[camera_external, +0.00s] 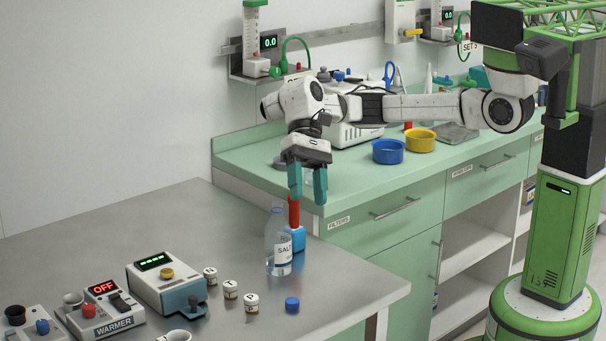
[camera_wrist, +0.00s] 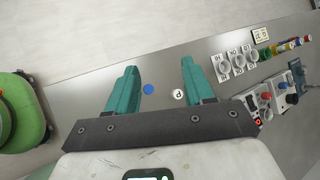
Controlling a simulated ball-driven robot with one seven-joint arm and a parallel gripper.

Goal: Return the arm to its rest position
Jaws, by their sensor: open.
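My arm reaches left from my green column over the steel table (camera_external: 150,235) in the external view. My gripper (camera_external: 307,200) points down with its two teal fingers apart and nothing between them. The fingers also stand apart in the wrist view (camera_wrist: 160,66). A clear bottle with a "SAL" label (camera_external: 279,252) stands upright below the gripper. A red piece (camera_external: 294,212) above a blue body (camera_external: 297,239) is just behind the bottle. The left finger's tip overlaps the red piece in the picture; I cannot tell whether they touch.
A blue cap (camera_external: 292,304) and several small labelled jars (camera_external: 230,289) sit near the table's front. A boxy device with a green display (camera_external: 165,283) and a warmer reading OFF (camera_external: 103,310) stand at left. The green counter (camera_external: 250,160) holds blue (camera_external: 388,152) and yellow (camera_external: 420,141) bowls.

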